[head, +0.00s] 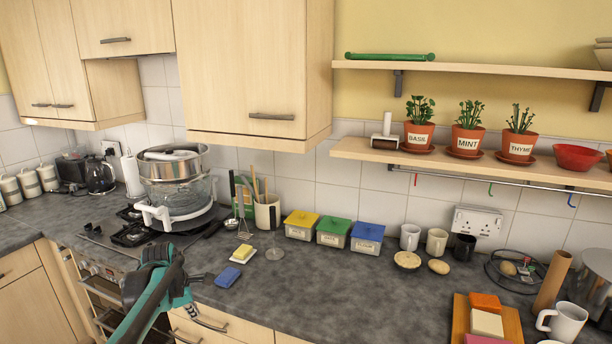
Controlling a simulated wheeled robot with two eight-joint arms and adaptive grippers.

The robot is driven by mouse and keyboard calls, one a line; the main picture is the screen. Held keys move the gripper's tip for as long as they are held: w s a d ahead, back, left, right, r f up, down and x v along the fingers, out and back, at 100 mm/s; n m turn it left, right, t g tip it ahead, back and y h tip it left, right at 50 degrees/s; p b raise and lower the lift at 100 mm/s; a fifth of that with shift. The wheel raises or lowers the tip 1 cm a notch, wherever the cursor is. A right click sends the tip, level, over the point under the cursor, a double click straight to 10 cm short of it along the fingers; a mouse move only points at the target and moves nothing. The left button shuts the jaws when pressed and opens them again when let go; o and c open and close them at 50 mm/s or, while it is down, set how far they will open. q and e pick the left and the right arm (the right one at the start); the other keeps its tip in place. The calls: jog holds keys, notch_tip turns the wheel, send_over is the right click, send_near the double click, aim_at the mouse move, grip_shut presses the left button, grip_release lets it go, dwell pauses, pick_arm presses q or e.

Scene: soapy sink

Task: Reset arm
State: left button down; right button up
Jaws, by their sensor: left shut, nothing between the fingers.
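My left gripper (215,324) shows at the lower left, on an arm that comes in from the bottom edge. A yellow and white sponge (242,253) sits on a small white dish behind the blue one. My right gripper is not in the picture.
The hob with a stacked steamer pot (173,166) stands at the left. Lidded boxes, such as the green-lidded box (333,232), line the wall. The counter's middle is clear.

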pick_arm(q)
jog(key=s+d+r+m+t, duration=0.1)
jog(key=s+d+r+m, duration=0.2)
jog(key=s+d+m, duration=0.4)
jog(key=s+d+r+m+t, duration=0.1)
jog(key=s+d+r+m, duration=0.15)
jog(key=s+m, duration=0.45)
jog(key=s+d+f+m, duration=0.2)
jog(key=s+m, duration=0.2)
jog(key=s, duration=0.3)
jog(key=s+d+f+m+t, duration=0.1)
jog(key=s+d+f+m, duration=0.1)
jog(key=s+m, duration=0.3)
jog(key=s+f, duration=0.1)
jog(key=s, duration=0.1)
jog(key=shift+s+d, duration=0.35)
jog(key=shift+s, duration=0.05)
jog(key=shift+f+t, duration=0.1)
jog(key=shift+t, duration=0.2)
